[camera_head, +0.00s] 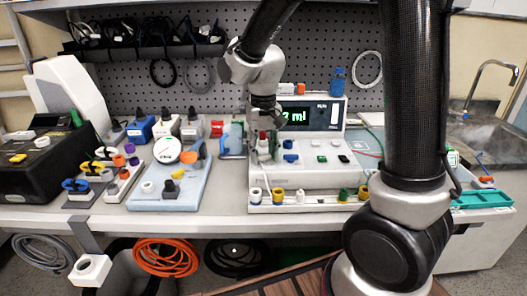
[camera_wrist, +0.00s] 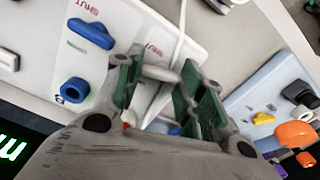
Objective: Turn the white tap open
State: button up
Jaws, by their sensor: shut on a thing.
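The white pump unit (camera_head: 300,178) stands on the bench, its front panel carrying a row of coloured taps. The white tap (camera_wrist: 160,74) shows in the wrist view as a pale handle between my gripper's green-padded fingers, by a red "SHUT" label. My gripper (camera_wrist: 157,88) is shut on it, pointing down at the left end of the panel. In the head view my gripper (camera_head: 263,143) hides most of this tap. The blue tap (camera_wrist: 92,33) sits beside it, near another "SHUT" label, and also shows in the head view (camera_head: 290,158).
A blue port (camera_wrist: 74,91) lies below the blue tap. A lit green display (camera_head: 296,115) stands behind the panel. Left of the pump is a pale blue board (camera_head: 190,190) with a round gauge (camera_head: 167,150). A sink (camera_head: 485,130) is at far right.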

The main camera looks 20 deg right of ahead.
jog(key=n, duration=0.6)
jog(key=shift+n, duration=0.4)
dwell(0.3)
jog(key=o, duration=1)
notch_tip(320, 180, up, 12)
